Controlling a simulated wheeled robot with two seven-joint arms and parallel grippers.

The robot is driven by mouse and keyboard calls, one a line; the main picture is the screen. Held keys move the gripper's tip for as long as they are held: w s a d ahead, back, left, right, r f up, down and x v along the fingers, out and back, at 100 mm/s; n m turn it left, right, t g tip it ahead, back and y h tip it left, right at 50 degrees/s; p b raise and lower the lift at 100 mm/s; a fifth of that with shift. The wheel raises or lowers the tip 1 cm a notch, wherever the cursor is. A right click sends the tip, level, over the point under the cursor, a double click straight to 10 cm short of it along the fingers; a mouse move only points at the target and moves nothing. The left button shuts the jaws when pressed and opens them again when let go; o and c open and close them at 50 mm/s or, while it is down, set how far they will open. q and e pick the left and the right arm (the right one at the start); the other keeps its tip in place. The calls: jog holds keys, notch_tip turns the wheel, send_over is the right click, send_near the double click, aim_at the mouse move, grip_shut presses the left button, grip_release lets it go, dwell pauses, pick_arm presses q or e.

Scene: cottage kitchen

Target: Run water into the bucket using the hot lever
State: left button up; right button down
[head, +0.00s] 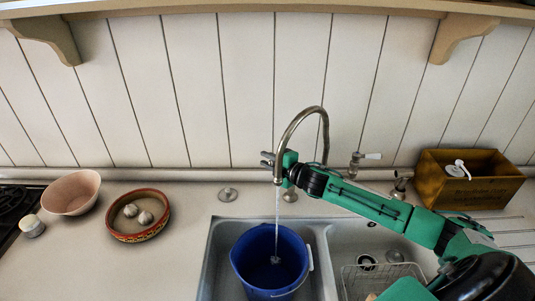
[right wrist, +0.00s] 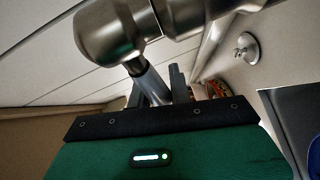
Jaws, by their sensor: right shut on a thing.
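A thin stream of water (head: 277,215) falls from the arched metal faucet spout (head: 300,113) into the blue bucket (head: 245,262). The bucket stands upright in the left sink basin, with a little water showing inside. My right gripper (head: 268,159) is behind the spout, shut on what looks like the hot lever, which the gripper hides in the head view. In the right wrist view, a metal lever stem (right wrist: 148,80) lies between the fingers, below a thick metal tap body (right wrist: 108,32). The other lever (head: 370,156), with a white handle, is right of the spout. My left gripper is out of view.
My right arm crosses above the right basin (head: 350,240), which holds a wire rack (head: 385,277). A wooden box (head: 470,192) stands at the right. A pink bowl (head: 72,192) and a patterned dish (head: 118,233) with garlic sit at the left.

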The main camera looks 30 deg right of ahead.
jog(key=shift+s+a+f+n+g+y+p, duration=0.15)
jog(key=shift+s+n+g+y, duration=0.3)
jog(key=shift+s+n+y, duration=0.4)
jog(key=shift+s+a+r+n+g+y+p, duration=0.15)
jog(key=shift+s+n+g+y, duration=0.3)
jog(key=shift+y, duration=0.7)
jog(key=shift+w+f, duration=0.1)
jog(key=shift+w, duration=0.05)
jog(key=c, duration=1.3)
grip_release()
jog(key=shift+d, duration=0.1)
jog(key=b+v, duration=0.4)
jog(key=v, duration=0.9)
jog(key=shift+s, duration=0.35)
